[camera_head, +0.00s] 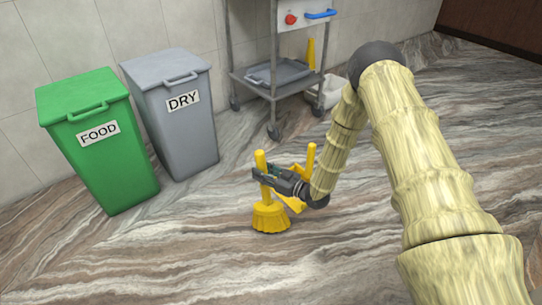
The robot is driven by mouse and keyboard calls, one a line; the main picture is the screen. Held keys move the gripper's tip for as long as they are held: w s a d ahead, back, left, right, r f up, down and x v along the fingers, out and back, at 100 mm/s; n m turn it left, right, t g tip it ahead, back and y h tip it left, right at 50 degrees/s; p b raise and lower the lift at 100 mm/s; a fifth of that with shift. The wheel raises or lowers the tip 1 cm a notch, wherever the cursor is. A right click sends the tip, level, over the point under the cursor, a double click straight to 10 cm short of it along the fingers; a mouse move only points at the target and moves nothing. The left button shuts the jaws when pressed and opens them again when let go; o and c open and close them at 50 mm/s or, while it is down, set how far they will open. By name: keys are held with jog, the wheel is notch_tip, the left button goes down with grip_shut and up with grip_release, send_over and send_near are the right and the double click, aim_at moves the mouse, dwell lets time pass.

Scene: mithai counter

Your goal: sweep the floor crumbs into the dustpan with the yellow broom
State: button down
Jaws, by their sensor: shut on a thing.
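My gripper (268,174) is shut on the handle of the yellow broom (270,217). The broom is close to upright, with its bristle head low at the floor; I cannot tell whether the bristles touch it. A second yellow thing, likely the dustpan (297,205), shows behind my gripper to the right of the broom, with an upright yellow handle (310,157). My gripper and the broom hide much of it. No crumbs can be made out on the streaked marble floor.
A green FOOD bin (97,160) and a grey DRY bin (180,135) stand at the left by the tiled wall. A wheeled metal trolley (279,92) with a grey tray stands behind. A white tub (327,92) is beside it. The front left floor is clear.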

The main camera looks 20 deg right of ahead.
aim_at(264, 162)
jog(key=shift+s+a+r+p, duration=0.1)
jog(key=shift+r+p, duration=1.75)
jog(key=shift+r, duration=1)
